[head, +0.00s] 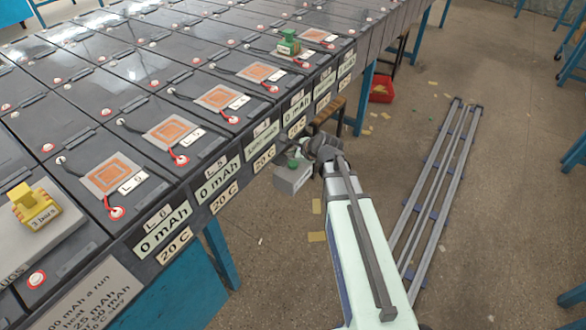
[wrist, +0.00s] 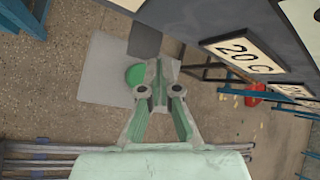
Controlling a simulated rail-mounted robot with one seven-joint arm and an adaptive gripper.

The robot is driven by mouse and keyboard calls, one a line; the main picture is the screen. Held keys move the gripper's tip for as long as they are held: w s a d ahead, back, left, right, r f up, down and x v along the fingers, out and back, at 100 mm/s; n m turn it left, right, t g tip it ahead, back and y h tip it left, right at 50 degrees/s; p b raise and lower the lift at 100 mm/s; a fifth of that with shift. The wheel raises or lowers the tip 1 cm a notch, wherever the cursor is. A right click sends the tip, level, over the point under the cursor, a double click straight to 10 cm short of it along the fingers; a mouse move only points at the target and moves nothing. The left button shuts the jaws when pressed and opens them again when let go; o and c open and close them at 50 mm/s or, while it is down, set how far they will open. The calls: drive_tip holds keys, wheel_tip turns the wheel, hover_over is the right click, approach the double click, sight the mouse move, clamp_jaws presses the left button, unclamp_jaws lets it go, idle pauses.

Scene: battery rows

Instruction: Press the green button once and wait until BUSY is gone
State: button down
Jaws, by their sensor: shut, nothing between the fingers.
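The green button (head: 293,163) sits on top of a pale grey box (head: 292,180) beside the front edge of the battery table. My gripper (head: 318,150) is right next to it, on its right in the head view. In the wrist view the green button (wrist: 134,75) shows just left of my gripper's fingertips (wrist: 158,68), partly covered by a finger. The grey box (wrist: 100,70) lies beyond the fingers. The fingers are shut and empty. I cannot tell whether they touch the button. I can read no BUSY sign in either view.
Rows of dark batteries fill the table, with orange pads and labels such as 0 mAh and 20 C (head: 173,247) along its front. A yellow block (head: 35,205) and a green block (head: 288,43) stand on them. Rails (head: 440,190) and a red bin (head: 382,90) are on the floor.

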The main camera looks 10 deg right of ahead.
sight(294, 164)
drive_tip(key=shift+f, duration=0.8)
idle(0.9)
drive_tip(key=shift+f+b, duration=0.3)
drive_tip(key=shift+f, duration=0.15)
drive_tip(key=shift+f, duration=0.45)
idle(0.6)
drive_tip(key=shift+r, duration=0.2)
drive_tip(key=shift+r+p, duration=0.6)
drive_tip(key=shift+r, duration=0.1)
drive_tip(key=shift+r, duration=0.1)
wheel_tip(294, 164, up, 5)
drive_tip(key=p, duration=0.4)
